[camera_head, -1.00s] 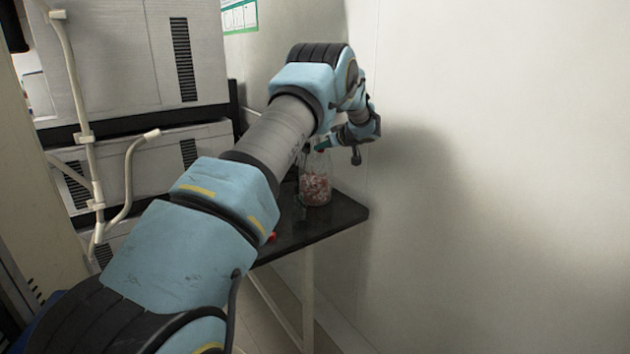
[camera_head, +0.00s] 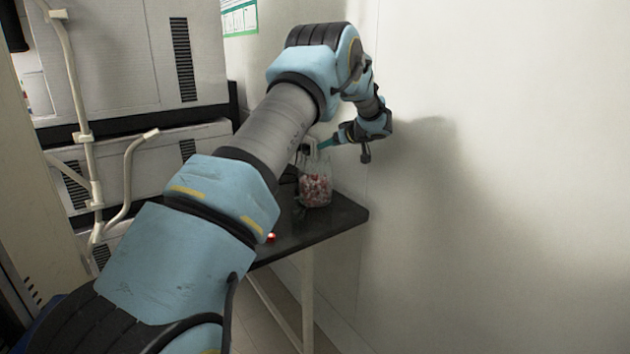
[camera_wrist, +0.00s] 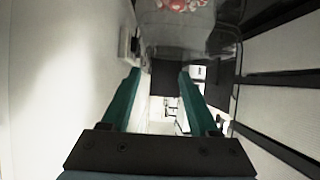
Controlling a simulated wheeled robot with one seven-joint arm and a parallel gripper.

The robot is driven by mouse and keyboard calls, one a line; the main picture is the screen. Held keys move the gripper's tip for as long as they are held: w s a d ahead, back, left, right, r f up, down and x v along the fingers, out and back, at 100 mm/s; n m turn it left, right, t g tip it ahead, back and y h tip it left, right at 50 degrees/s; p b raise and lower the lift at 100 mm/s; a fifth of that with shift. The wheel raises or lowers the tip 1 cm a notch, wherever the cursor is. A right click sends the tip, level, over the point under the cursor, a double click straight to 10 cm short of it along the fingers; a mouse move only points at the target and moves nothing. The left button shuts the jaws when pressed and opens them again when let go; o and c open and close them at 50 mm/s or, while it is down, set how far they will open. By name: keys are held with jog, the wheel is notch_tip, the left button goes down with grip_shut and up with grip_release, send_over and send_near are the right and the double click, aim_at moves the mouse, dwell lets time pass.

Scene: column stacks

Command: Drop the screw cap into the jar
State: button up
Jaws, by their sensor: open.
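The clear jar (camera_head: 315,190) stands upright on the black table, with red and whitish pieces inside. It also shows at the top of the wrist view (camera_wrist: 190,38). No other cap is visible.
The black table (camera_head: 340,214) is small and stands against the white wall (camera_head: 500,180) on the right. A dark item with a white face (camera_head: 308,146) is behind the jar. Grey cabinets (camera_head: 110,60) and a pale pipe rail (camera_head: 85,130) stand on the left.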

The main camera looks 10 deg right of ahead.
jog(key=b+v, duration=0.1)
jog(key=v, duration=0.6)
jog(key=s+a+r+m+t+h, duration=0.1)
jog(key=a+r+m+h, duration=0.4)
jog(key=a, duration=0.4)
jog(key=s+a+f+g, duration=0.3)
jog(key=s+a, duration=0.4)
jog(key=s, duration=0.5)
jog(key=s+a+f+g, duration=0.4)
jog(key=s+a+f, duration=0.2)
jog(key=s, duration=0.6)
jog(key=s+a+f+m+g, duration=0.1)
jog(key=s+a+f+g, duration=0.2)
jog(key=s+a, duration=0.5)
jog(key=s+f, duration=0.1)
jog(key=s, duration=0.3)
jog(key=shift+a+f, duration=0.15)
jog(key=shift+f, duration=0.05)
